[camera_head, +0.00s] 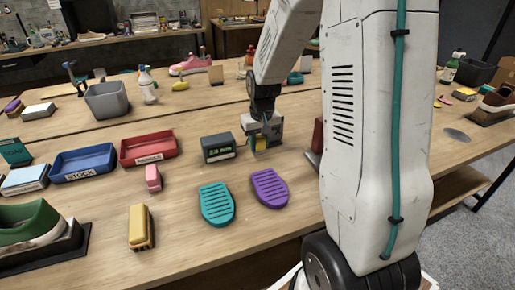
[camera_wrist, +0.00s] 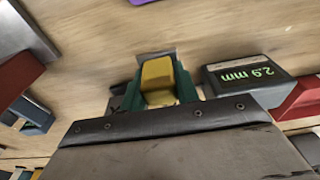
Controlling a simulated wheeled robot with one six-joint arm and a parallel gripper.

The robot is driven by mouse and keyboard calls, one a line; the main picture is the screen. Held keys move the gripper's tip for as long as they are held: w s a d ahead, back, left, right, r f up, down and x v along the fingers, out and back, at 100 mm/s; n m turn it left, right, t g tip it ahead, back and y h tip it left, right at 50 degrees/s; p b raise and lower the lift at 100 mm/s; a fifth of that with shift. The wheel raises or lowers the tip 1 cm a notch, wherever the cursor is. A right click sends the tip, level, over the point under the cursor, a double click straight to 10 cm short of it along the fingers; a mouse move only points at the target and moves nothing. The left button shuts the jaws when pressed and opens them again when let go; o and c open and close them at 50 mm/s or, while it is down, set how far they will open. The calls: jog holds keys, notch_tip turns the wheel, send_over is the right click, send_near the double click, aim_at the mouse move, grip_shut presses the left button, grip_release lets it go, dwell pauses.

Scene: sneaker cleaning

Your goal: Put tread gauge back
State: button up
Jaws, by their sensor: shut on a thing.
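My gripper (camera_head: 262,146) is low over the table just right of the dark readout box (camera_head: 218,147). It is shut on a small yellow block, the apparent tread gauge (camera_head: 260,143). In the wrist view the yellow tread gauge (camera_wrist: 158,76) sits between the green fingers of my gripper (camera_wrist: 160,92). A pale grey patch (camera_wrist: 145,56) shows on the wood just beyond it. The readout box (camera_wrist: 246,76) reads "2.9 mm" and stands close beside it, apart. I cannot tell whether the gauge touches the table; its lower end is hidden.
A teal sole (camera_head: 217,204) and a purple sole (camera_head: 269,188) lie in front. A red tray (camera_head: 148,148), a blue tray (camera_head: 84,163) marked STOCK and a pink block (camera_head: 153,178) are to the left. Bare wood lies behind the readout box.

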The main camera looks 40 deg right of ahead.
jog(key=shift+w+d, duration=0.15)
jog(key=shift+w, duration=0.35)
jog(key=shift+w+f, duration=0.3)
jog(key=shift+f, duration=1.5)
jog(key=o, duration=0.9)
jog(key=shift+f, duration=0.15)
